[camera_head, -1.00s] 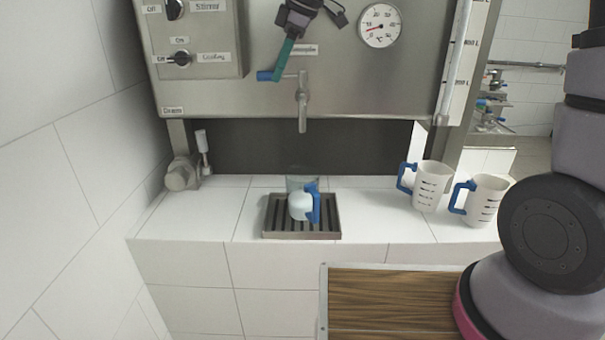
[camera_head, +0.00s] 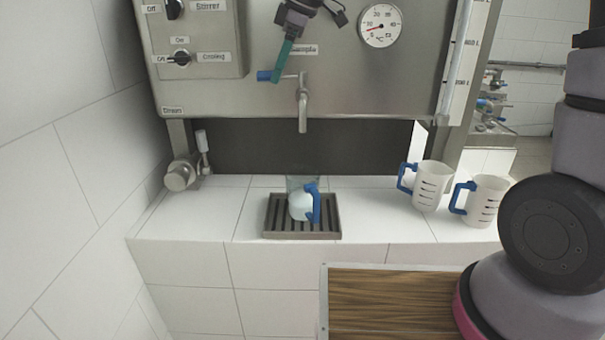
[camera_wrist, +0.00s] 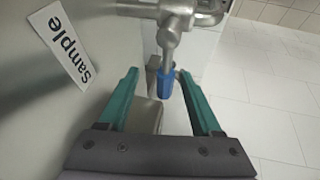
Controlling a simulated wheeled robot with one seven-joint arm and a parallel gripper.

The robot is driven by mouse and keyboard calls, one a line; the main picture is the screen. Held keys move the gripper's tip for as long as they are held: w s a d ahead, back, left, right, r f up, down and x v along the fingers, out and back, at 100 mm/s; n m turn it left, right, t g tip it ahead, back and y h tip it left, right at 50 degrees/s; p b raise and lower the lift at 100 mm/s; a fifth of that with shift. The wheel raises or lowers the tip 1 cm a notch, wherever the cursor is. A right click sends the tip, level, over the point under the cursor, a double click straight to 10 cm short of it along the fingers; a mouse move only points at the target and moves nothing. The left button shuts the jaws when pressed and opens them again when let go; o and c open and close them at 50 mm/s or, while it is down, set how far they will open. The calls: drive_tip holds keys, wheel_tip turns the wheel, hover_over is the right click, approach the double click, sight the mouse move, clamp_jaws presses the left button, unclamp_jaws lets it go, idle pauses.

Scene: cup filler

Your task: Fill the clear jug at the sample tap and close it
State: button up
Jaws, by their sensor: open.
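The clear jug (camera_head: 293,184) with its blue handle (camera_head: 314,203) stands upright on the slatted drip tray (camera_head: 270,233). A pale whitish mass shows in its lower part; I cannot tell if it is liquid. The sample tap's spout (camera_head: 303,115) hangs above the jug, and no stream shows. The tap's blue lever (camera_head: 264,76) points left. My gripper (camera_head: 276,76) is at the lever with its teal fingers open. In the wrist view the blue lever (camera_wrist: 164,84) lies between the fingertips of my gripper (camera_wrist: 158,75), with gaps on both sides.
Two white jugs with blue handles, one (camera_head: 432,187) nearer the tap and one (camera_head: 486,202) further right, stand on the tiled ledge. A valve (camera_head: 183,173) sits at the left. The steel tank panel (camera_head: 380,75) is behind my gripper. A wooden surface (camera_head: 390,300) is in front.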

drive_tip(key=v, duration=1)
drive_tip(key=shift+d+r, duration=0.2)
drive_tip(key=shift+r, duration=0.15)
drive_tip(key=shift+d, duration=0.1)
drive_tip(key=s+d+m+t+h, duration=0.1)
drive_tip(key=s+d+m+t, duration=0.25)
drive_tip(key=d+m, duration=1.1)
drive_tip(key=s+d+f+m, duration=0.2)
drive_tip(key=s+d+m, duration=0.2)
drive_tip(key=d, duration=0.4)
drive_tip(key=s+d+f+m+t+h, duration=0.1)
drive_tip(key=s+d+f+m, duration=0.2)
drive_tip(key=d, duration=0.5)
drive_tip(key=shift+s+m, duration=0.55)
drive_tip(key=shift+s, duration=0.4)
drive_tip(key=shift+a, duration=0.15)
